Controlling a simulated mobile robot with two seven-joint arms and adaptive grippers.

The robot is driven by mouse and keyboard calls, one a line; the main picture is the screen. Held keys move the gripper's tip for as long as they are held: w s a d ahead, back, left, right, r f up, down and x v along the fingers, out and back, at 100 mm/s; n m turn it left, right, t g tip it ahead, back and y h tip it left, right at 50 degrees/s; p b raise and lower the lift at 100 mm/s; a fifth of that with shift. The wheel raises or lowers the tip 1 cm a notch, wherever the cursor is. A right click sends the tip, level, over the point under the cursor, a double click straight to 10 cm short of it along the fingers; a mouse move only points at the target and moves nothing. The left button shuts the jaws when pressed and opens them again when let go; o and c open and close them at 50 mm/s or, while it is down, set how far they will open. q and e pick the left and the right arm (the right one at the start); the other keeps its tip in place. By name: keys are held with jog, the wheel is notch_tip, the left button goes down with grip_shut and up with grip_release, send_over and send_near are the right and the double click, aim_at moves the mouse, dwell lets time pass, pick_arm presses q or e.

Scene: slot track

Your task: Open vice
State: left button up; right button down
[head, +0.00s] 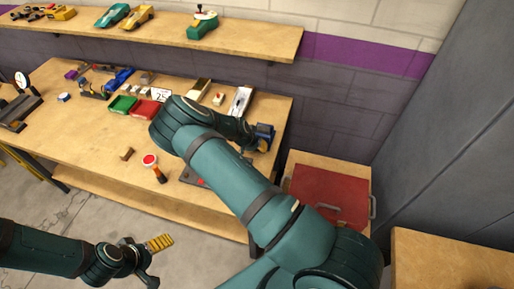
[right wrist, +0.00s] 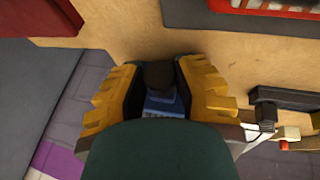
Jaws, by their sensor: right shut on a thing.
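The blue vice (head: 265,131) is at the right end of the workbench, partly hidden by my right arm. In the right wrist view, its blue body (right wrist: 165,104) and a dark rounded part above it lie between the yellow fingers of my right gripper (right wrist: 160,82). My right gripper is shut on this part of the vice. The lower part of the vice is hidden by the gripper body, and its jaw gap does not show. My left gripper (head: 151,252) hangs over the floor in front of the bench, away from the vice. Its finger opening is unclear.
The workbench (head: 85,135) carries green (head: 123,104) and red trays and a red-topped upright item (head: 150,161). A shelf (head: 250,35) with model cars is above.

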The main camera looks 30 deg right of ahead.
jog(key=shift+s+f, duration=0.1)
dwell(0.6)
jog(key=c, duration=0.7)
grip_release()
jog(key=shift+o, duration=0.2)
jog(key=v, duration=1.2)
jog(key=shift+w+a, duration=0.2)
jog(key=shift+w, duration=0.1)
jog(key=shift+o, duration=0.2)
